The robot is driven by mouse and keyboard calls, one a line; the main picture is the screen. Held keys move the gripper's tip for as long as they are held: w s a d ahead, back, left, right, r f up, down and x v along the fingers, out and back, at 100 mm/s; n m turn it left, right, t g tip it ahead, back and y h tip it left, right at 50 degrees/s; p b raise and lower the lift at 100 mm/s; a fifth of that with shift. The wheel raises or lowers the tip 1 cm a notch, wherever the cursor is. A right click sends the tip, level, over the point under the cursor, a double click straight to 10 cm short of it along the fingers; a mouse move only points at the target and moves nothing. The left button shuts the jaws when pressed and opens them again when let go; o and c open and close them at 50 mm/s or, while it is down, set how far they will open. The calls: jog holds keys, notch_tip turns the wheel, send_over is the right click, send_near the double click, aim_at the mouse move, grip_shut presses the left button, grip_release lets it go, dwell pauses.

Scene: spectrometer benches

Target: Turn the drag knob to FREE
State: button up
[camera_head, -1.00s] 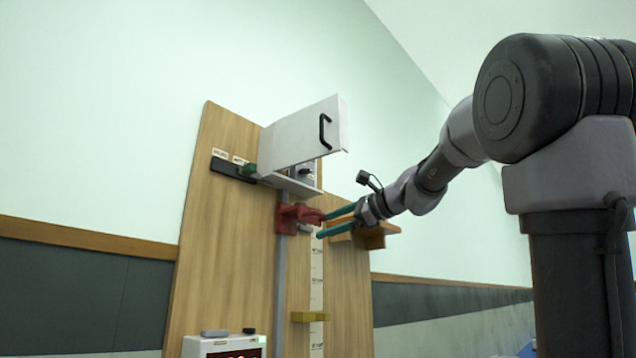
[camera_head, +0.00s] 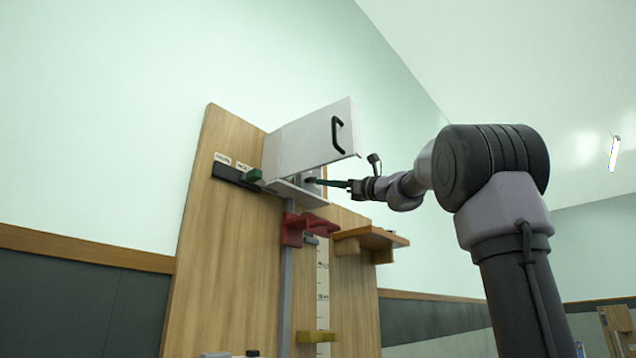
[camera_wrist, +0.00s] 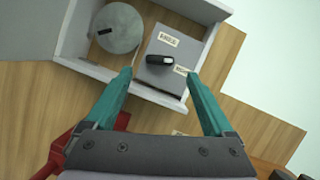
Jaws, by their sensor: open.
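The drag knob (camera_wrist: 160,60), a small black bar-shaped knob, sits on a grey plate (camera_wrist: 152,77) inside a white open-fronted box (camera_head: 318,195). In the wrist view the knob lies roughly crosswise. One small label (camera_wrist: 168,39) is above it and another (camera_wrist: 181,70) is at its right; their print is too small to read surely. My gripper (camera_wrist: 159,76) is open, its two teal fingers to the left and right below the knob, with nothing between the tips. In the head view my gripper (camera_head: 328,183) reaches the box opening from the right; whether it touches the knob cannot be told.
A round grey disc (camera_wrist: 116,28) with a black slot is left of the plate. The raised white lid (camera_head: 310,138) with a black handle hangs above. A red bracket (camera_head: 308,228) and a wooden shelf (camera_head: 368,239) are below. Box walls border the knob closely.

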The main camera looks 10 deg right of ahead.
aim_at(312, 180)
jog(key=x, duration=0.5)
jog(key=c, duration=1.4)
